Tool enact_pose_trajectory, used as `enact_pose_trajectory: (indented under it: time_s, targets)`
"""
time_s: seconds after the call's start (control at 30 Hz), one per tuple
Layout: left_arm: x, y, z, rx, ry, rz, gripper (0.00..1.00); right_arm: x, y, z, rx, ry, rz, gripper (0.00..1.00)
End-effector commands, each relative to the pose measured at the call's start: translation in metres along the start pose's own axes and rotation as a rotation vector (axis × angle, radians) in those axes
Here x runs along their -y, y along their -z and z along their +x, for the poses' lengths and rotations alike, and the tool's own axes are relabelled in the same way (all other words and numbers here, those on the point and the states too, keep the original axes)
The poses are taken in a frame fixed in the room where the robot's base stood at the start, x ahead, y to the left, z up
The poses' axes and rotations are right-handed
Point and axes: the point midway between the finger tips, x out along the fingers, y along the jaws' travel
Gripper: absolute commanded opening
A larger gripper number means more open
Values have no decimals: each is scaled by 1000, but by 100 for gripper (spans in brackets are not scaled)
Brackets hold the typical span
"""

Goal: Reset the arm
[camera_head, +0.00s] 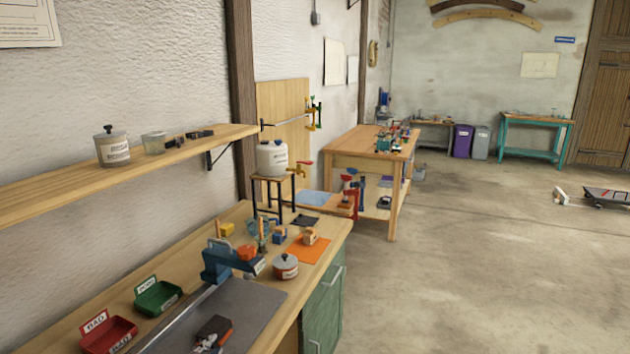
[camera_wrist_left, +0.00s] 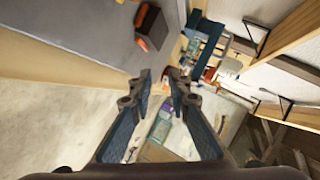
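My left gripper shows in the left wrist view (camera_wrist_left: 160,76). Its two blue-grey fingers stand apart with a clear gap between the tips and nothing held. Behind them the far floor and distant furniture show. I cannot make out the left gripper clearly in the head view. My right gripper is in neither view. A black block with orange parts (camera_head: 213,328) rests on the dark grey mat (camera_head: 252,300) at the front of the bench; it also shows in the left wrist view (camera_wrist_left: 150,27), apart from the fingers.
The wooden bench (camera_head: 85,312) carries a blue tool (camera_head: 225,262), a red bin (camera_head: 108,336), a green bin (camera_head: 157,298) and a lidded pot (camera_head: 286,267). A shelf (camera_head: 60,193) juts from the left wall. The floor (camera_head: 455,280) to the right is open.

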Motion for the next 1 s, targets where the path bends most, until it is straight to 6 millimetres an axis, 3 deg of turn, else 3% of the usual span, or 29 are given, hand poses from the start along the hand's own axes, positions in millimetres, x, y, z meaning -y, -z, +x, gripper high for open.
enact_pose_trajectory:
  time_s: [0.03, 0.2, 0.3, 0.4, 0.6, 0.9, 1.0]
  targets:
    - [-23, 2, -13, 16, -44, -66, 17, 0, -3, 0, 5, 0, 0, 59]
    - [-102, -8, -77, 138, -218, -354, 17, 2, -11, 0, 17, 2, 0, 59]
    - [-142, -20, -123, 238, -319, -521, 17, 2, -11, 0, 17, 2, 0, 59]
    - [-169, -30, -162, 326, -392, -641, 17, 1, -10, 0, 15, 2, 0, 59]
    - [-203, -46, -224, 470, -492, -803, 17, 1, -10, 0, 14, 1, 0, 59]
    - [-233, -64, -302, 658, -589, -972, 17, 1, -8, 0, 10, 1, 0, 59]
    - [-252, -70, -282, 658, -592, -959, 17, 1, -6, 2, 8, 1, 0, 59]
